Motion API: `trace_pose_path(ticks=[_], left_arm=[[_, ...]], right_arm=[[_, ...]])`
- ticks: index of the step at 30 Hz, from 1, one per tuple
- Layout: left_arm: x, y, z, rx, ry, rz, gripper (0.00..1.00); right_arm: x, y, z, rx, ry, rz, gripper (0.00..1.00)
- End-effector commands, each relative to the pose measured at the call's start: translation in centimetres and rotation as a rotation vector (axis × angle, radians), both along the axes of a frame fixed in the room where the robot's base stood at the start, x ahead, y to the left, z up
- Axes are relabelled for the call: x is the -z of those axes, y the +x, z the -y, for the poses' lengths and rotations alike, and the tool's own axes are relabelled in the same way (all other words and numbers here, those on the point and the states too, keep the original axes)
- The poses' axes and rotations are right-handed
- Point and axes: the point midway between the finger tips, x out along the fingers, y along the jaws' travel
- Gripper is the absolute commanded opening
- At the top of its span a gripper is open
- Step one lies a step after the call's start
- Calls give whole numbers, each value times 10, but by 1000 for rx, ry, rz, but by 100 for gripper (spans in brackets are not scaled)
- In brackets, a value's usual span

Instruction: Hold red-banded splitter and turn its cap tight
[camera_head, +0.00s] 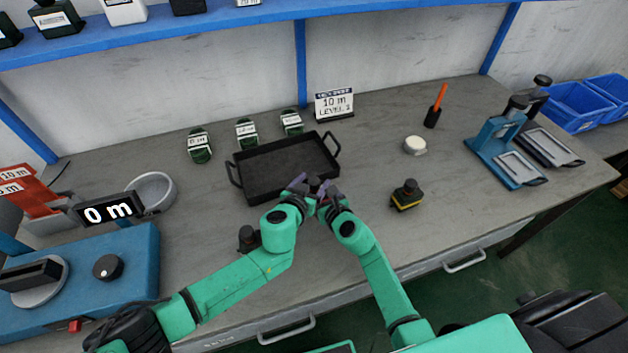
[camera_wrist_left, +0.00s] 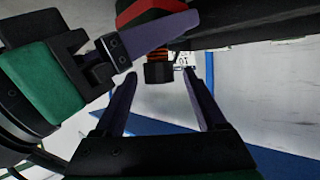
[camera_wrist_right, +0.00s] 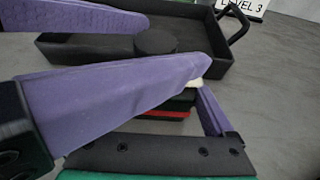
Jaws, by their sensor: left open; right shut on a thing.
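The red-banded splitter (camera_wrist_right: 165,113) is between the purple fingers of my right gripper (camera_head: 327,191), which is shut on it above the table's front part. In the left wrist view its red band (camera_wrist_left: 150,10) and an orange threaded neck (camera_wrist_left: 157,53) show. Its black cap (camera_wrist_left: 158,73) is at the end of that neck; in the right wrist view the cap (camera_wrist_right: 155,40) is partly hidden by a finger. My left gripper (camera_wrist_left: 160,80) is open, its fingers on either side of the cap with gaps visible. In the head view both grippers meet and mostly hide the splitter.
A black tray (camera_head: 262,194) lies just behind the grippers. A yellow-banded splitter (camera_head: 407,195) stands to the right, and another dark piece (camera_head: 249,238) is beside my left arm. Blue clamp stands (camera_head: 493,147) are at right, a blue machine (camera_head: 135,265) at left.

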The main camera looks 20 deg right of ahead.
Motion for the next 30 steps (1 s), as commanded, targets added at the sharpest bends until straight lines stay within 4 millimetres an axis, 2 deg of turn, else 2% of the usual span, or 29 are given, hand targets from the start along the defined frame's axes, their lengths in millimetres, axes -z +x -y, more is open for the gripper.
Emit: trace_pose_path(ticks=[10, 11, 15, 16, 17, 23, 30], left_arm=[[4, 7, 5, 1, 1, -1, 73], [4, 7, 5, 1, 1, -1, 69], [4, 7, 5, 1, 1, -1, 16], [4, 7, 5, 1, 1, -1, 4], [4, 7, 5, 1, 1, -1, 0], [5, 7, 4, 53, 3, -5, 0], [2, 8, 5, 324, 6, 4, 0]], right_arm=[[1, 0, 0, 0, 1, -1, 31], [1, 0, 0, 0, 1, -1, 31], [1, 0, 0, 0, 1, -1, 31], [1, 0, 0, 0, 1, -1, 31], [1, 0, 0, 0, 1, -1, 31], [1, 0, 0, 0, 0, -1, 31], [1, 0, 0, 0, 0, -1, 31]])
